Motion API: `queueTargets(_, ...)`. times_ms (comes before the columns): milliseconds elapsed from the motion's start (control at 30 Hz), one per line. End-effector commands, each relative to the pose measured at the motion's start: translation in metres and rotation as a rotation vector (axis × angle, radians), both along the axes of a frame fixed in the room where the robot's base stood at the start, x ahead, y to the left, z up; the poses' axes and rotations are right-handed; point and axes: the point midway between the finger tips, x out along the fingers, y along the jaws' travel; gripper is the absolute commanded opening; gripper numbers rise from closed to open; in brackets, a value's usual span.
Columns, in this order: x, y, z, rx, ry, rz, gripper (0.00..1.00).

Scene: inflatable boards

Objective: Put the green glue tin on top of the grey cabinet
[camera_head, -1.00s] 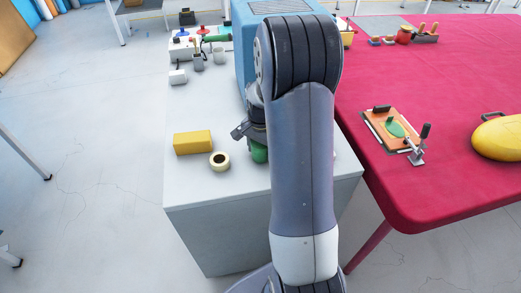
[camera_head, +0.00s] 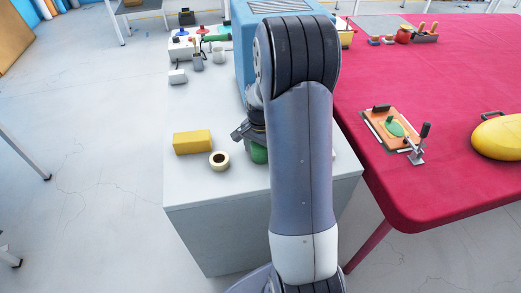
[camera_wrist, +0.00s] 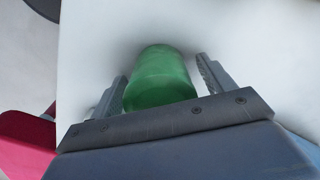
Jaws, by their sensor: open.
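The green glue tin (camera_wrist: 160,78) lies between the two spread fingers of my gripper (camera_wrist: 160,84) in the wrist view, with a gap showing beside the right finger. In the head view only a small part of the green tin (camera_head: 258,154) shows beside my arm, over the grey cabinet's top (camera_head: 215,190). The tin appears to rest on that top, though its base is hidden. My gripper (camera_head: 250,134) is open at the tin and mostly hidden behind my arm.
A yellow block (camera_head: 192,141) and a tape roll (camera_head: 219,161) sit left of the tin on the cabinet. A blue machine (camera_head: 243,45) stands behind. A red table (camera_head: 430,85) with a clamp (camera_head: 417,150) and a yellow case (camera_head: 500,137) is right.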

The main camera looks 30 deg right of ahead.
Motion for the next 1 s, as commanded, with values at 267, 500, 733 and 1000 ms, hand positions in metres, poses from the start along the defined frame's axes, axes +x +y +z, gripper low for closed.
queueTargets(267,0.001,0.0,0.043,-0.002,-0.007,0.0,0.77)
queueTargets(500,0.001,0.0,0.094,-0.002,-0.005,0.0,0.77)
queueTargets(733,0.0,0.0,0.119,-0.001,-0.003,0.0,0.77)
queueTargets(1000,0.0,0.0,0.123,0.0,0.0,0.0,0.77)
